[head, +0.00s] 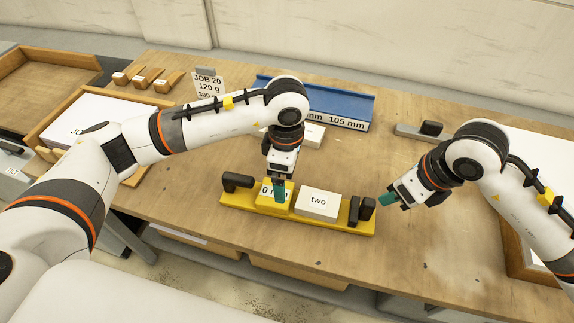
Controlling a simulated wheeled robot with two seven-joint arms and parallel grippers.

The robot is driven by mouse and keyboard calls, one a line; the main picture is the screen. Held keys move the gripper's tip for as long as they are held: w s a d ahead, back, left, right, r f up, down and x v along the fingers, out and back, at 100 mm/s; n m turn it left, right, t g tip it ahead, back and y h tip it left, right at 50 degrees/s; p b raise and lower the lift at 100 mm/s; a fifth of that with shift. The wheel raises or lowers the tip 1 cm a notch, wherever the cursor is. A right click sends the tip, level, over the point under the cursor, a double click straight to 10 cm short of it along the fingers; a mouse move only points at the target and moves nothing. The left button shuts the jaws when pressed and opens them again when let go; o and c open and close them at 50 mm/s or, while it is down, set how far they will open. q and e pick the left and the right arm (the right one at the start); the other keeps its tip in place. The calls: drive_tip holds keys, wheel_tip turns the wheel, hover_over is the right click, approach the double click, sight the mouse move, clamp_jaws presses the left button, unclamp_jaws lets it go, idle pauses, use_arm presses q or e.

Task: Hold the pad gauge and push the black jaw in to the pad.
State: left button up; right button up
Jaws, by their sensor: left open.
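The yellow pad gauge (345,228) lies on the wooden table near its front edge. A black block (237,181) stands at its left end. Two upright black pieces, an inner one (354,209) and an outer one (368,208), stand at its right end; which is the jaw is unclear. A white pad marked "two" (317,206) sits on the gauge, with a small gap to the inner black piece. My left gripper (279,193) is open, pointing down at the yellow "0 mm" block (268,187); contact is unclear. My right gripper (388,199) is just right of the outer black piece, its opening unclear.
A blue holder (330,99) marked "105 mm" stands behind the gauge, with a white block (311,135) before it. A job card (208,87) and wooden wedges (143,77) are at back left. A grey bar with a black block (432,128) lies at right.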

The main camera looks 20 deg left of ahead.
sight(287, 194)
use_arm(q)
wheel_tip(287, 194, down, 10)
drive_tip(key=shift+f, duration=0.1)
idle(0.4)
drive_tip(key=c, duration=1.3)
drive_tip(key=shift+c, duration=0.9)
use_arm(e)
drive_tip(key=shift+c, duration=0.6)
clamp_jaws()
drive_tip(key=w+d+f+n+g+y, duration=0.25)
drive_tip(key=d+n, duration=0.25)
drive_tip(key=n, duration=0.3)
drive_tip(key=f, duration=0.3)
drive_tip(key=a+f, duration=0.1)
drive_tip(key=f, duration=0.2)
drive_tip(key=a+f, duration=0.1)
drive_tip(key=f, duration=0.2)
drive_tip(key=shift+w+a, duration=0.15)
drive_tip(key=shift+w, duration=0.05)
